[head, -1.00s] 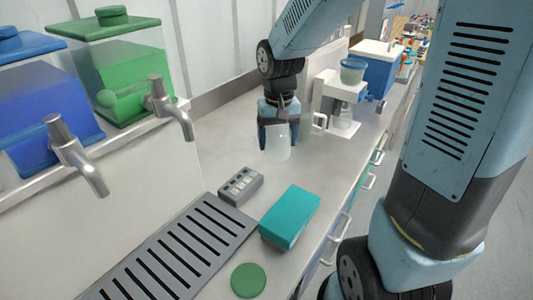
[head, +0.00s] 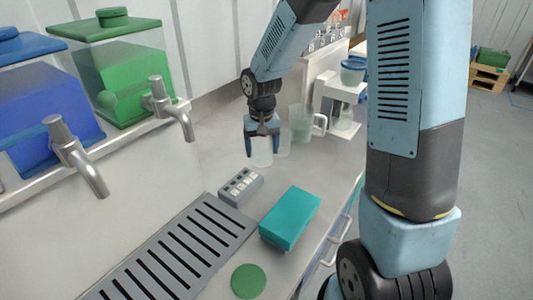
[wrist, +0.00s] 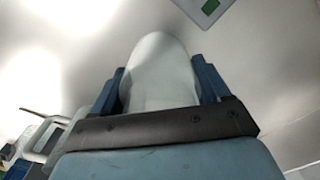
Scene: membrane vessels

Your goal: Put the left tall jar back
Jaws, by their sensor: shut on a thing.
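My gripper (head: 262,145) is shut on a pale, translucent tall jar (head: 261,155) and holds it upright over the counter. In the wrist view the jar (wrist: 160,72) stands between the two blue fingers. I cannot tell whether its base touches the counter. Another clear vessel (head: 284,143) shows just to its right, partly hidden. Whether this is a second tall jar is not clear.
A clear jug (head: 301,122) with a white handle stands behind right, before a white machine (head: 343,88). A grey button box (head: 240,187), teal box (head: 290,218), green disc (head: 248,281) and slotted drain grate (head: 185,250) lie nearer. Metal taps (head: 172,108) jut out at left.

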